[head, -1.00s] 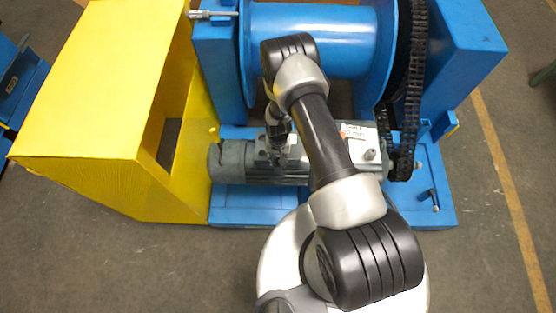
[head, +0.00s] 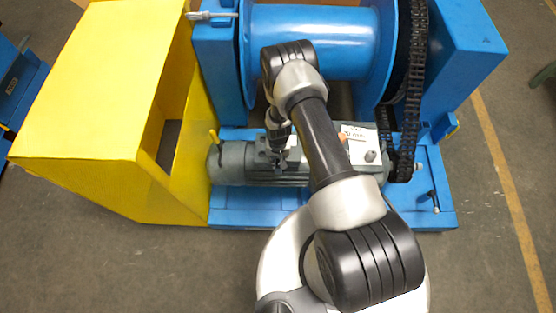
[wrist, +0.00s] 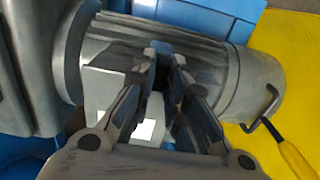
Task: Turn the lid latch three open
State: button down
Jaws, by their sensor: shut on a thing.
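A grey motor (head: 235,160) lies on the blue base, and it also shows in the wrist view (wrist: 215,65). Its box-shaped housing (wrist: 108,88) is under my gripper (wrist: 167,57). My gripper points down at the housing, and its fingertips are close together on a small part there. The fingers hide most of that part, so I cannot make out the latch's shape or how far it is turned. In the head view my gripper (head: 278,143) is small and dark beside my arm, over the motor's middle.
A yellow guard (head: 95,90) stands left of the motor. A blue drum (head: 315,40) is behind, with a black chain (head: 412,90) at right. A yellow-handled lever (head: 213,138) sits at the motor's left end, also in the wrist view (wrist: 293,155).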

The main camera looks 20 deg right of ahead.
dwell(0.4)
jog(key=m+b, duration=0.2)
jog(key=m, duration=0.1)
jog(key=shift+f+m, duration=0.1)
jog(key=shift+m, duration=0.3)
jog(key=m+b, duration=0.2)
jog(key=m, duration=0.3)
jog(key=shift+w+a+b, duration=0.15)
jog(key=shift+b, duration=0.15)
jog(key=m+b, duration=0.1)
jog(key=m, duration=0.4)
jog(key=shift+w, duration=0.1)
jog(key=shift+w+m+b, duration=0.1)
jog(key=shift+m+b, duration=0.65)
jog(key=shift+m, duration=1.35)
jog(key=c, duration=1.6)
grip_release()
